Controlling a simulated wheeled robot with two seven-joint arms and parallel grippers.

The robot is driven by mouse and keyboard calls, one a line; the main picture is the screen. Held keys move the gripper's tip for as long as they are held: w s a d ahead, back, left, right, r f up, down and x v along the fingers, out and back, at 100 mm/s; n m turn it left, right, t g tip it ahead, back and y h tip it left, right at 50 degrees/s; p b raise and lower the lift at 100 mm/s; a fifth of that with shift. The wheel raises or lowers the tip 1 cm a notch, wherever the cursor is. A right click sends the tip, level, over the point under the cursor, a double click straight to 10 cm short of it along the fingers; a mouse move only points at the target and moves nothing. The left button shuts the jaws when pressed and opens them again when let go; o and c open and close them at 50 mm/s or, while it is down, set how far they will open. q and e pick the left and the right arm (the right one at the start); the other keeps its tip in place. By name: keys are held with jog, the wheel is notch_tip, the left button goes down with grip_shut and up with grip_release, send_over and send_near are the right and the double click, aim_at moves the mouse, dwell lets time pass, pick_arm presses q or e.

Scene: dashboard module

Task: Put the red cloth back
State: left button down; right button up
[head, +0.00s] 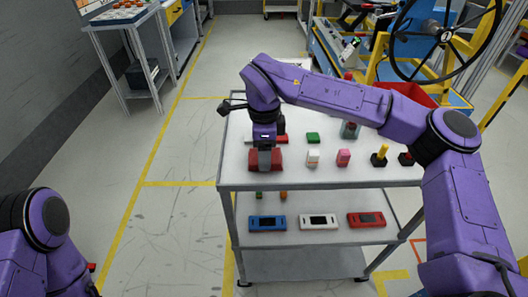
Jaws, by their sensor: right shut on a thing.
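The red cloth (278,161) is at the front left of the cart's top (236,178), a small folded-looking red shape. My right gripper (265,161) points down onto it from above and is shut on it. The fingers hide the middle of the cloth. I cannot tell whether the cloth touches the cart top. Only a purple part of my left arm shows at the lower left; its gripper is out of view.
Behind the cloth lies another red piece (281,139). To the right stand a green block (313,138), a white item (313,157), a pink item (343,157) and a yellow-and-black item (381,155). Blue (267,223), white (319,222) and red (366,220) modules lie on the lower shelf.

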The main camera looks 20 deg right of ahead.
jog(key=shift+f, duration=0.6)
jog(key=o, duration=0.9)
jog(key=shift+o, duration=0.2)
jog(key=shift+r, duration=0.1)
notch_tip(320, 180, up, 12)
